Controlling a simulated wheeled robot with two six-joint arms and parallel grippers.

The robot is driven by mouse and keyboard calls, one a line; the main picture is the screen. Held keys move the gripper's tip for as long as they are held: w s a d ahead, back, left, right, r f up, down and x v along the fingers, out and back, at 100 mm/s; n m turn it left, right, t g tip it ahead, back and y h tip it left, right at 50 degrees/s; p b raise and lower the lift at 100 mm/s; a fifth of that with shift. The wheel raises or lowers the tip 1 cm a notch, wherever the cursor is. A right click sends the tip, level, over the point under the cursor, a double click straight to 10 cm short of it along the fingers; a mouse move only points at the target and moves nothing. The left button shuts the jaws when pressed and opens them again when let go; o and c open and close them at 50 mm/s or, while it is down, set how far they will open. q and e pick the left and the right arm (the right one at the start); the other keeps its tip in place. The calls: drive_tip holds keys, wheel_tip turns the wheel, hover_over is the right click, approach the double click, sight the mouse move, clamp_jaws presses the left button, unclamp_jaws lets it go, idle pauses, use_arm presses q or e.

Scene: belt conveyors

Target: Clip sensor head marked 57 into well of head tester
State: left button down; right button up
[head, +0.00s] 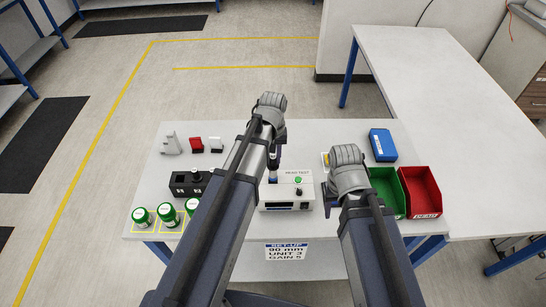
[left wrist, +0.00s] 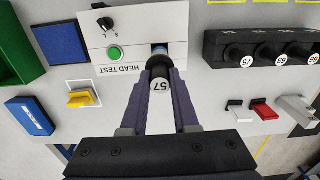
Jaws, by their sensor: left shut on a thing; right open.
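The sensor head marked 57 (left wrist: 161,86) is a dark cylinder with a pale numbered end, seen end-on in the left wrist view. My left gripper (left wrist: 160,68) is shut on it, and in the head view the gripper (head: 273,160) is above the head tester's left part. The white head tester (head: 290,190) has a green button, a knob and a dark display; it also shows in the left wrist view (left wrist: 120,50). The sensor head's lower end lines up with the well; whether it is inside, I cannot tell. My right gripper (head: 328,205) is open beside the tester's right side.
A black rack (left wrist: 215,48) holds other numbered sensor heads. Grey, red (head: 196,145) and white clips lie behind it. A blue box (head: 382,145), a green bin and a red bin (head: 420,190) are at right.

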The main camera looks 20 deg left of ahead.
sight(273, 172)
use_arm(q)
drive_tip(key=shift+f+b, duration=0.35)
drive_tip(key=shift+f, duration=0.05)
drive_tip(key=shift+f+b, duration=1.05)
drive_tip(key=shift+f+b, duration=0.45)
drive_tip(key=shift+f+b, duration=0.7)
drive_tip(key=shift+f, duration=0.05)
drive_tip(key=shift+f+b, duration=0.4)
drive_tip(key=shift+b, duration=0.05)
idle(0.3)
drive_tip(key=shift+f+b, duration=0.7)
drive_tip(key=shift+f, duration=0.2)
idle(0.5)
drive_tip(key=c, duration=0.6)
unclamp_jaws()
